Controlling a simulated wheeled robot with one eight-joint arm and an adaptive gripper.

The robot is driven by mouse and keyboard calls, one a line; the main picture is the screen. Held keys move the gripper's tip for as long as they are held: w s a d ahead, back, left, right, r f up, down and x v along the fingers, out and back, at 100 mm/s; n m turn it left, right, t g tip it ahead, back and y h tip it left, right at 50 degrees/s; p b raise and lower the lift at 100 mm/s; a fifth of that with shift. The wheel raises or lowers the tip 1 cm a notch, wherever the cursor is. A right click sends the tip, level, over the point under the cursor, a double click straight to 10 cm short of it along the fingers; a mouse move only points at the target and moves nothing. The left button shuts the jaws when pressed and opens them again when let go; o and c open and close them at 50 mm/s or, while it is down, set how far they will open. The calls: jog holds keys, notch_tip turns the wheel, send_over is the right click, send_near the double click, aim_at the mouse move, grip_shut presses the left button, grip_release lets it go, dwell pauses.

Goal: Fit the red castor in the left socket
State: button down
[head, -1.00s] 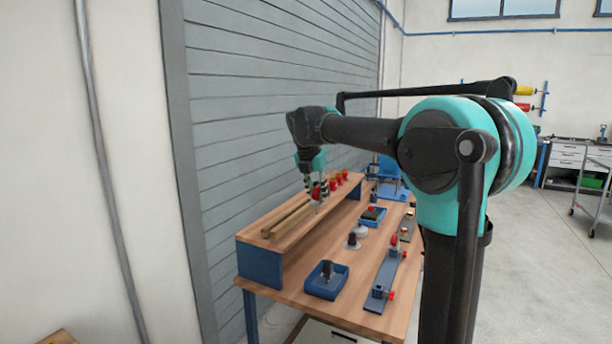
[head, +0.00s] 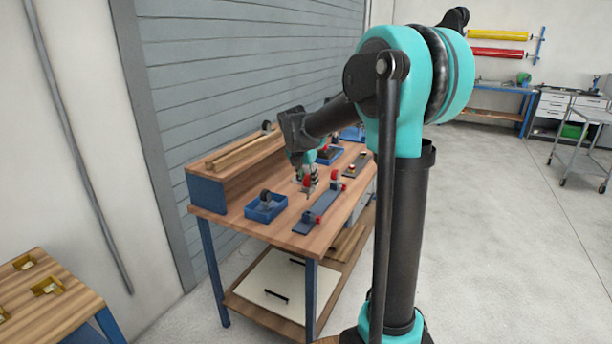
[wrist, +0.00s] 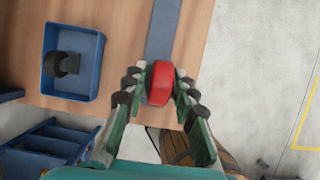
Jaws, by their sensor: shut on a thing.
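The red castor also shows below my gripper in the head view (head: 307,182). The bar (wrist: 163,28) lies beyond the castor in the wrist view. I cannot make out the left socket. My fingers and the castor hide what is directly beneath.
A blue tray (head: 251,214) with a black-wheeled castor (head: 265,197) stands left of my gripper. A raised shelf (head: 206,184) with wooden strips runs along the back. Another bar (head: 357,163) lies farther right. A small table (head: 70,306) is at the lower left.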

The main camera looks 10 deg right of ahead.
aim_at(308, 197)
jog(key=shift+f, duration=2)
jog(key=shift+f, duration=0.15)
jog(key=shift+f, duration=0.85)
jog(key=shift+f, duration=0.4)
jog(key=shift+f, duration=0.35)
jog(key=shift+f, duration=0.55)
dwell(0.7)
jog(key=c, duration=1.1)
grip_release()
jog(key=shift+c, duration=0.2)
jog(key=shift+o, duration=0.6)
